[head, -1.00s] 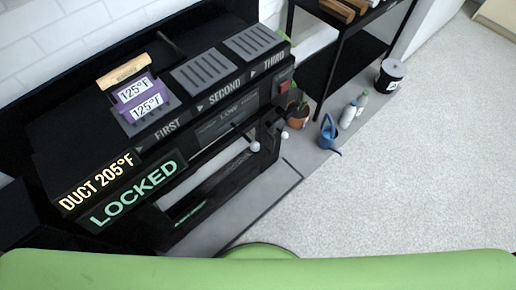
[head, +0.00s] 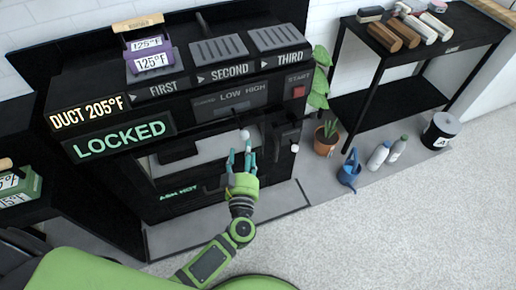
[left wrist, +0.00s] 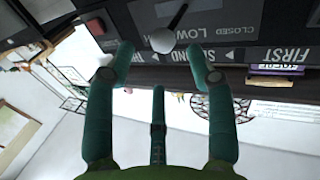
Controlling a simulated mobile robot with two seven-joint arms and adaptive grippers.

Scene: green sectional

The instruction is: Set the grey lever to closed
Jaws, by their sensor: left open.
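The lever's pale grey ball knob (head: 245,134) stands out in front of the black machine, below the LOW HIGH panel. In the left wrist view the knob (left wrist: 163,40) sits on a thin dark rod, near the word CLOSED, which appears upside down. My left gripper (head: 240,158) is open just below the knob. In the left wrist view the fingers of my left gripper (left wrist: 163,55) are spread, with the knob between and beyond their tips. I cannot tell whether any finger touches it. My right gripper is not in view.
The machine (head: 215,75) shows a LOCKED sign (head: 120,140) and a red START button (head: 299,92). Another pale knob (head: 294,148) sits to the right. A plant pot (head: 326,140), blue watering can (head: 349,170) and bottles (head: 378,156) stand on the floor.

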